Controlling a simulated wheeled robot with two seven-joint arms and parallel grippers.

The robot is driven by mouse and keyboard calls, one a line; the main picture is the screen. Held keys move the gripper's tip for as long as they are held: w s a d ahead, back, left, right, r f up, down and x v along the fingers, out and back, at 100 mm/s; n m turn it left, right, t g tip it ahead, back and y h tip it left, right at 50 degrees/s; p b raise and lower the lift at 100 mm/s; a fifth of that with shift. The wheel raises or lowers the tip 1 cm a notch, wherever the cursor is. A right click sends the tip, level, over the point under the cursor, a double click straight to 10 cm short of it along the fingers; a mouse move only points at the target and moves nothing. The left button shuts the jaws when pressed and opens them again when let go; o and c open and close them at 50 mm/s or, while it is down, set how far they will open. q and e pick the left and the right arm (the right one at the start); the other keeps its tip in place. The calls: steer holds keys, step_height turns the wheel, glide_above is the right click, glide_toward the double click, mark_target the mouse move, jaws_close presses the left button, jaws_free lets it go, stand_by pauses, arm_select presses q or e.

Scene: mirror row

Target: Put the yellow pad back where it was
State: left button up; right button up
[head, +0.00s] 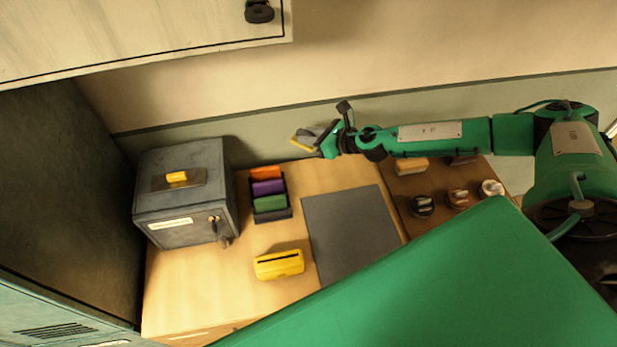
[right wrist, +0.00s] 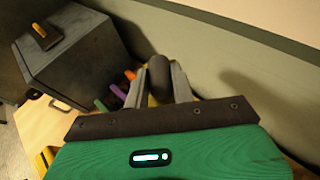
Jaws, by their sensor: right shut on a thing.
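My right gripper (head: 311,138) is shut on the yellow pad (head: 301,146) and holds it near the back wall, above and to the right of the rack. In the right wrist view a dark rounded part sits between the fingers, with a little yellow (right wrist: 152,101) below it; most of the pad is hidden. The dark rack (head: 287,189) stands on the table beside the grey box. It holds an orange pad (head: 265,173), a purple pad (head: 267,187) and a green pad (head: 270,203). Its near end shows dark, with no pad seen. My left gripper is out of view.
A grey box (head: 168,220) with a yellow-topped handle and keys stands left of the rack. A yellow slotted block (head: 279,264) lies nearer, beside a dark grey mat (head: 350,230). A brown board with several small items (head: 422,206) is at the right. A cabinet (head: 130,35) overhangs above.

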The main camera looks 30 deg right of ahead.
steer(key=shift+w+d+r, duration=0.1)
steer(key=shift+d, duration=0.25)
steer(key=shift+f, duration=0.2)
step_height(320, 180, down, 6)
steer(key=b, duration=0.7)
glide_above(312, 183)
step_height(312, 183, down, 9)
steer(key=shift+r, duration=0.1)
steer(key=shift+f+b, duration=1.9)
steer(key=shift+f, duration=0.45)
steer(key=shift+f, duration=0.2)
steer(key=o, duration=0.9)
steer(key=shift+r, duration=0.2)
